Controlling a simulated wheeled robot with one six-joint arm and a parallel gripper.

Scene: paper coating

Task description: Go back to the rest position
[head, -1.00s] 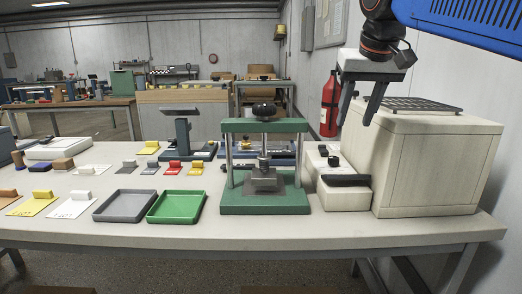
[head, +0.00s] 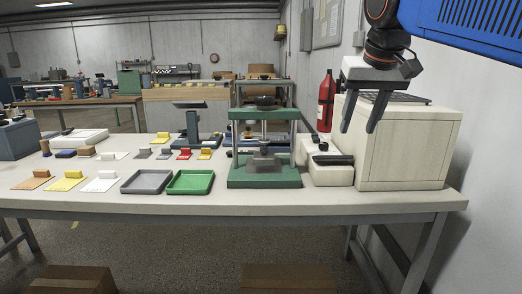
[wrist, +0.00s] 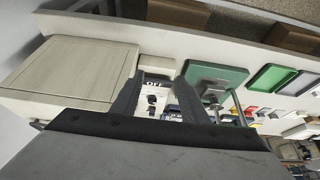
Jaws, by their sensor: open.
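My gripper (head: 362,116) hangs at the upper right of the head view, with its two dark fingers pointing down, apart and empty. In the picture it overlaps the front of the cream box-shaped machine (head: 408,150). In the wrist view the fingers (wrist: 160,98) frame a small white unit with black switches (wrist: 150,98). The green press (head: 265,181) stands on the table left of the gripper. Nothing is held, and no contact with the table or its items shows.
The table (head: 300,205) holds a grey tray (head: 147,183), a green tray (head: 190,183) and several coloured cards with blocks on the left. A red fire extinguisher (head: 326,102) is by the wall at the back right. Cardboard boxes (head: 72,280) lie on the floor in front.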

